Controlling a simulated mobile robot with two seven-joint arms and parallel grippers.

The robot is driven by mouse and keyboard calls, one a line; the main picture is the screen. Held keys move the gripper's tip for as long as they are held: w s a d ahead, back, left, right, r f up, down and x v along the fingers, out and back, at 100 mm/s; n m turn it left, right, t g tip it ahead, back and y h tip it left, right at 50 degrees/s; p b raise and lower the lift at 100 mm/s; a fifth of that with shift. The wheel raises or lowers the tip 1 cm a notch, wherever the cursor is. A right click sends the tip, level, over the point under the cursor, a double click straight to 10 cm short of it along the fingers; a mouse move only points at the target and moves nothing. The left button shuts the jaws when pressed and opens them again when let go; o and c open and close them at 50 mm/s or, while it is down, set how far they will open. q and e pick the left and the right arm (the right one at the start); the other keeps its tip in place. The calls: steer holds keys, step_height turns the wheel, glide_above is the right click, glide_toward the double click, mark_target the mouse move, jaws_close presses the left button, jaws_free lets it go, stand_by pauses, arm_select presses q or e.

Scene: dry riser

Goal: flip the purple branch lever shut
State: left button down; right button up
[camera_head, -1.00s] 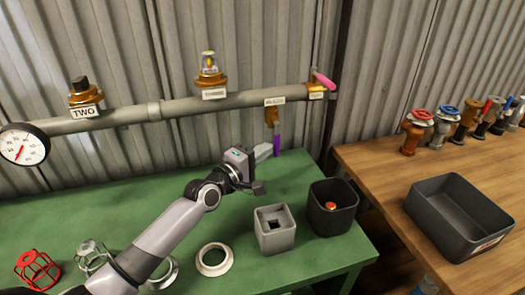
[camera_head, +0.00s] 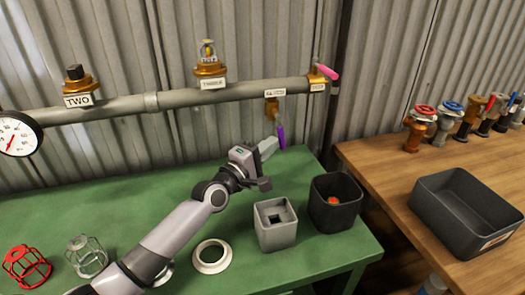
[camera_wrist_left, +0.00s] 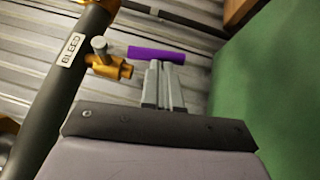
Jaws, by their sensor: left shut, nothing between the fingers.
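The purple lever (camera_head: 281,137) hangs below a small brass valve (camera_head: 272,107) under the grey pipe, its lower end tilted a little to the right. In the left wrist view the lever (camera_wrist_left: 157,54) lies across the picture just beyond my fingertips, beside the brass valve (camera_wrist_left: 110,66). My left gripper (camera_head: 270,146) is shut and empty, its tips at the left side of the lever. The tips look against it or very close; I cannot tell which. My right gripper is not in view.
The grey pipe (camera_head: 190,97) carries a pink lever (camera_head: 328,72) at its right end. On the green bench (camera_head: 130,203) stand a grey block (camera_head: 275,235), a dark bin (camera_head: 322,213) and a white ring (camera_head: 211,257). A black tray (camera_head: 425,210) sits on the wooden bench.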

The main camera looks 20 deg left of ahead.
arm_select(q)
steer(key=w+d+r, duration=0.1)
steer(key=w+d, duration=0.3)
steer(key=d, duration=0.2)
steer(key=shift+w+d+r, duration=0.25)
steer(key=shift+d+r, duration=0.1)
steer(key=shift+r, duration=0.05)
stand_by(0.4)
stand_by(0.7)
steer(key=v, duration=0.7)
steer(key=shift+p, duration=0.3)
